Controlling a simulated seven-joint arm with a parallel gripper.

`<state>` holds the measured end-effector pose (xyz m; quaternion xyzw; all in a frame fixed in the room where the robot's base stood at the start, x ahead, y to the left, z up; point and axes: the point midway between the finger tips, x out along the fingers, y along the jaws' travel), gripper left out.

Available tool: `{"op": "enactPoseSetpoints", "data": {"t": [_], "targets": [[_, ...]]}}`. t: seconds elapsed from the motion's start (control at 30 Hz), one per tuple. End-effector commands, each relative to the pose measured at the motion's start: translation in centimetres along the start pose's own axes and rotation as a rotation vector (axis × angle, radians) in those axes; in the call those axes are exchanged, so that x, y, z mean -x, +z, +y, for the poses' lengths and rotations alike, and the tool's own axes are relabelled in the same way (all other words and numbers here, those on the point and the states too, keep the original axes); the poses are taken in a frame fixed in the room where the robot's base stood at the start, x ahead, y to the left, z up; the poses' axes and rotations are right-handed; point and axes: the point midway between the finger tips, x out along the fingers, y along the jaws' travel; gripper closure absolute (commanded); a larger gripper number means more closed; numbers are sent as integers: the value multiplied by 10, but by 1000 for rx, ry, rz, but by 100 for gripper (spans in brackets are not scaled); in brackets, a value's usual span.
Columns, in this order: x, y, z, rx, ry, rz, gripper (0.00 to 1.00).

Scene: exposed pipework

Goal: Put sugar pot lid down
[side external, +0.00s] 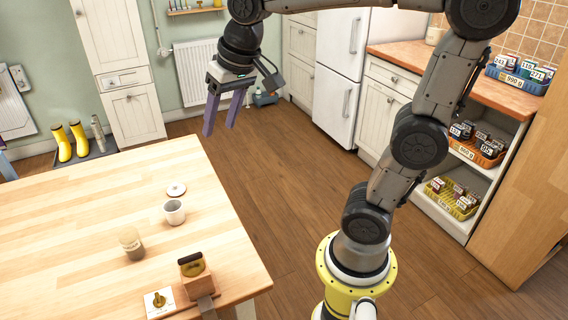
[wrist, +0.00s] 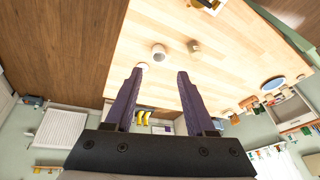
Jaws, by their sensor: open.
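A small white round lid (side external: 176,190) with a dark knob lies flat on the wooden table, just behind an uncovered white pot (side external: 174,212). The two are apart. In the wrist view the lid (wrist: 144,65) shows beside the left fingertip, partly covered by it, and the pot (wrist: 158,52) is just above. My gripper (side external: 219,130) is open and empty, high and off the table's far right corner in the side view. Its two purple fingers (wrist: 160,72) point down, well away from the lid.
A labelled jar (side external: 132,243) stands near the pot; its text is too small to read surely. A wooden box (side external: 196,277) and a card with a brass piece (side external: 158,301) sit at the near edge of the table (side external: 70,230). The table's left part is clear.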

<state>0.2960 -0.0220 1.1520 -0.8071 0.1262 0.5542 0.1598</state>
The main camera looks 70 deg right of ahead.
Motion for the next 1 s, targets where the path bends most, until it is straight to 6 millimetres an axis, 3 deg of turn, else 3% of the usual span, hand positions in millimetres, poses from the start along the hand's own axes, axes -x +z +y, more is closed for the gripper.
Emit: {"op": "enactPoseSetpoints", "data": {"t": [0.03, 0.2, 0.4, 0.57, 1.0], "targets": [[5, 23, 5, 55, -11, 18, 45], [5, 86, 20, 237, -36, 73, 45], [-5, 132, 34, 374, -50, 114, 45], [-9, 142, 37, 409, -53, 123, 45], [-9, 142, 37, 408, -53, 122, 45]]}}
